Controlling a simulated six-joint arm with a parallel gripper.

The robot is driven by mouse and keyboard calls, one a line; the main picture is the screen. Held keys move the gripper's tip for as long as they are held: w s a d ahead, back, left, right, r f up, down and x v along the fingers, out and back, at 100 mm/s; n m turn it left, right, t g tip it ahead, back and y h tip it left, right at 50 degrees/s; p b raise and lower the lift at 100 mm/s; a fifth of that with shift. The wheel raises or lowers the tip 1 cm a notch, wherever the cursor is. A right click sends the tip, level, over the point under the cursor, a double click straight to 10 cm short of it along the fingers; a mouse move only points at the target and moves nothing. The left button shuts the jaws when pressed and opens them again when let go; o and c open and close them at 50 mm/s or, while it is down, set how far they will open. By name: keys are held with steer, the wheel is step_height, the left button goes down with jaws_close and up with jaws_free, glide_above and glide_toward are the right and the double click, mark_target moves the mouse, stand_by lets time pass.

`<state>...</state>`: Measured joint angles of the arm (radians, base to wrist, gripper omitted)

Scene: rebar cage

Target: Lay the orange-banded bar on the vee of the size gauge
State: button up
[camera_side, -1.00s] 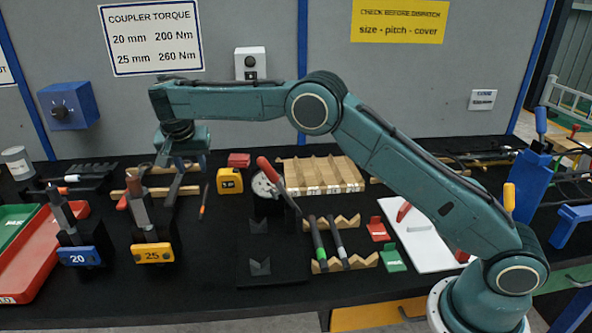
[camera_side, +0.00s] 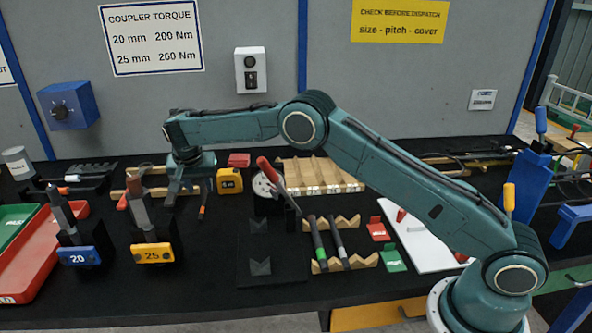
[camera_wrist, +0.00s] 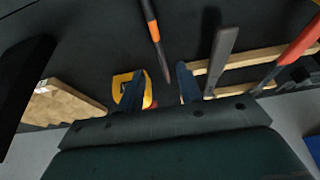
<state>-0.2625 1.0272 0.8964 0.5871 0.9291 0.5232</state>
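The orange-banded bar (camera_wrist: 153,32) is a slim dark rod with an orange band, lying on the black bench. Its near end points between my gripper's fingers (camera_wrist: 160,78) in the wrist view. In the side view, only part of its orange (camera_side: 203,208) shows beside the fingers. My gripper (camera_side: 186,198) is open and empty, pointing down just left of the yellow tape measure. The fingers appear apart from the bar. The size gauge, a black stand with dark vee blocks (camera_side: 260,267), is right of my gripper in the side view. Its vee looks empty.
The yellow tape measure (camera_side: 230,181) stands close to the fingers. Wooden rails (camera_wrist: 240,60) with a grey tool and a red-handled tool are on the other side. Wooden vee rests (camera_side: 345,263) hold two other bars. A dial with a red lever (camera_side: 268,172) rises behind the gauge.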

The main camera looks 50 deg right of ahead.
mark_target(204, 200)
steer(key=shift+x, duration=2.6)
steer(key=shift+a, duration=0.1)
jaws_close()
